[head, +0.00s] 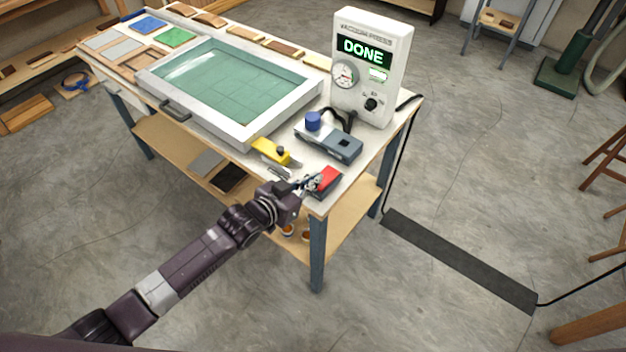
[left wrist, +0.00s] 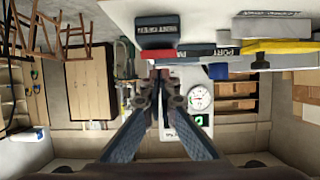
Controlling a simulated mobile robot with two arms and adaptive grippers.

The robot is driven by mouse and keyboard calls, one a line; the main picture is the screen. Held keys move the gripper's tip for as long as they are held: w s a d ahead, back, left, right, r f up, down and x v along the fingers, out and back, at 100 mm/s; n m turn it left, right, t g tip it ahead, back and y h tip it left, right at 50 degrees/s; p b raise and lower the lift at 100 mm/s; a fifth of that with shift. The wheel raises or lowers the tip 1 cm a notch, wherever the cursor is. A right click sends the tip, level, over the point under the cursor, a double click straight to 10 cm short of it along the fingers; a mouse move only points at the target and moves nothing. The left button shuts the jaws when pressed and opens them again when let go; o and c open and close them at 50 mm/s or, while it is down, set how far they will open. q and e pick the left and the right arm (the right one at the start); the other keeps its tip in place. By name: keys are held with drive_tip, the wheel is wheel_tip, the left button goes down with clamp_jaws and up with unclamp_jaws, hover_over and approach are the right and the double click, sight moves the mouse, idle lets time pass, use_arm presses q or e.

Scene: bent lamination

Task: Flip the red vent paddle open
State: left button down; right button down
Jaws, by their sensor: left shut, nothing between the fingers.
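The red vent paddle (head: 328,178) sits on a dark base at the near right corner of the press table. In the left wrist view, which looks upside down, the red paddle (left wrist: 157,55) shows as a thin red strip beside a dark block with "OPEN" lettering (left wrist: 157,28). My left gripper (head: 313,183) is at the paddle's left side, close to it. In the left wrist view its fingers (left wrist: 163,76) are together and empty, with the tips close to the red strip. I cannot tell whether they touch it. My right gripper is not in view.
The vacuum press box (head: 372,65) reads "DONE" and stands at the table's right end. A grey port block (head: 328,141) with a blue cap (head: 313,121) and a yellow tool (head: 271,151) lie near the paddle. The framed green press bed (head: 228,84) fills the middle.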

use_arm(q)
drive_tip(key=shift+s+f, duration=0.1)
drive_tip(key=shift+f, duration=0.4)
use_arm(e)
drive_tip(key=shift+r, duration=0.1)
